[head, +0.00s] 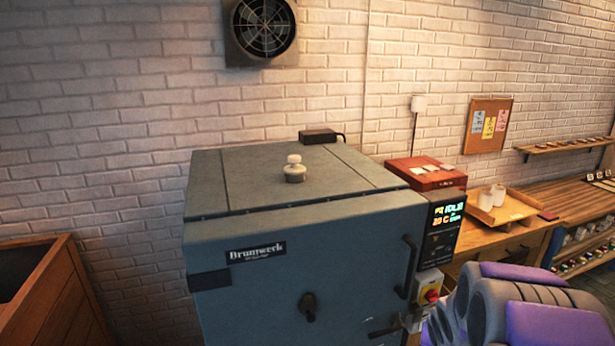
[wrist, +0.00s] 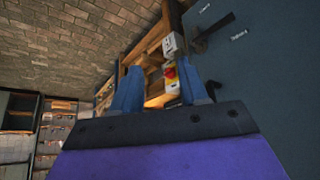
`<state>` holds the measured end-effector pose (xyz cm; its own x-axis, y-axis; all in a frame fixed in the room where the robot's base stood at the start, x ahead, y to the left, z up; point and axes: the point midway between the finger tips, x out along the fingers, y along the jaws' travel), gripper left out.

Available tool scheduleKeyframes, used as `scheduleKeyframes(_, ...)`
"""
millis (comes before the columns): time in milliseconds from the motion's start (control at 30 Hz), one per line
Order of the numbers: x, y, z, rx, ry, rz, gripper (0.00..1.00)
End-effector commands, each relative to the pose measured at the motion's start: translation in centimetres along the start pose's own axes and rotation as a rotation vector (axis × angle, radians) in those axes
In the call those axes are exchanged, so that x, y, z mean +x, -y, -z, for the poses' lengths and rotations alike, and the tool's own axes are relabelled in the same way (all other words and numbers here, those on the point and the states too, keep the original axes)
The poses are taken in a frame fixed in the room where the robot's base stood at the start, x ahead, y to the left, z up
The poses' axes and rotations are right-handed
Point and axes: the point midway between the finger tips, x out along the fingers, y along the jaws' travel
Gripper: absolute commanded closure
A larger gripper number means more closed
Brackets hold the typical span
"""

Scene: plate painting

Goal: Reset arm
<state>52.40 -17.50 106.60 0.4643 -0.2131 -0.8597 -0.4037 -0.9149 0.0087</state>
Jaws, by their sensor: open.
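My arm, with purple and grey covers, is at the lower right of the head view, in front of the kiln's right edge. My gripper (wrist: 163,88) shows in the wrist view with two blue fingers spread apart and nothing seen between them. Beyond the fingers are a switch box with a red knob (wrist: 169,73) and the blue-grey kiln front (wrist: 265,70). I cannot tell whether the fingers touch anything. In the head view the kiln (head: 300,260) stands with its front door shut, and the red knob (head: 431,296) is just left of my arm.
A dark door handle (head: 406,267) and a lit display (head: 447,213) are on the kiln's right side. A wooden table with a red box (head: 425,172) and a tray of cups (head: 497,217) stands behind at right. A wooden crate (head: 45,295) is at left.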

Motion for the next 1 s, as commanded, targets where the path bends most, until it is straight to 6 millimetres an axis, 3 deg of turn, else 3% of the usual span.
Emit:
scheduleKeyframes(33, -1.9, 0.2, -0.8, -0.018, 0.023, -0.015, 0.57)
scheduleKeyframes(267, -9.6, 0.8, -6.3, -0.1, 0.179, -0.061, 0.57)
scheduleKeyframes(700, -23.9, 1.8, -21.1, -0.303, 0.527, 0.008, 0.57)
scheduleKeyframes(833, -27.0, 1.8, -25.0, -0.362, 0.613, 0.049, 0.57)
scheduleKeyframes(1000, -29.1, 1.7, -27.7, -0.407, 0.674, 0.082, 0.57)
